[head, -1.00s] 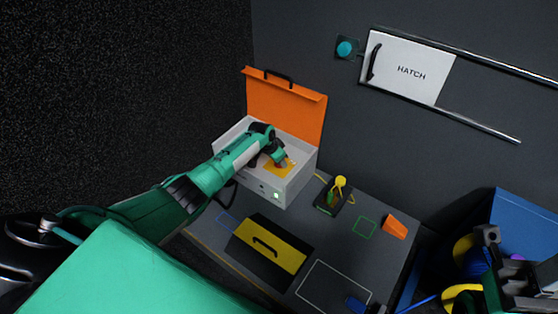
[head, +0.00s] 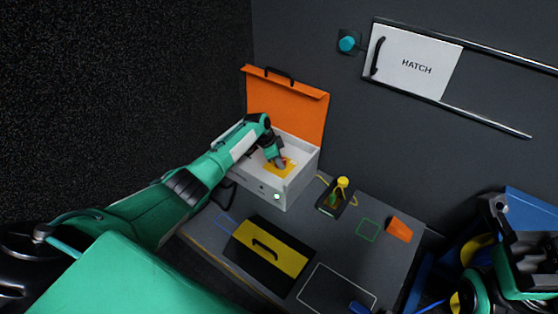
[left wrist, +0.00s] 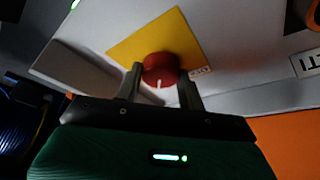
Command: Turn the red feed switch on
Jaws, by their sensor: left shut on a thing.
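The red feed switch (left wrist: 161,66) is a round red knob with a white mark on its rim. It sits on a yellow plate (left wrist: 137,43) inside the open grey box (head: 298,188). My left gripper (left wrist: 160,82) is shut on the knob, one finger on each side. In the left wrist view the white mark points down, toward the gripper body. A small label beside the knob is too small to read surely. In the head view my left gripper (head: 279,162) reaches down into the box and mostly hides the knob. My right gripper (head: 505,218) is at the far right; its jaws are unclear.
The box's orange lid (head: 285,100) stands open behind; a green light (head: 277,197) glows on its front. A yellow panel with a handle (head: 275,252), a yellow-topped device (head: 341,185) and an orange wedge (head: 399,229) are on the bench. A hatch (head: 415,65) is on the wall.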

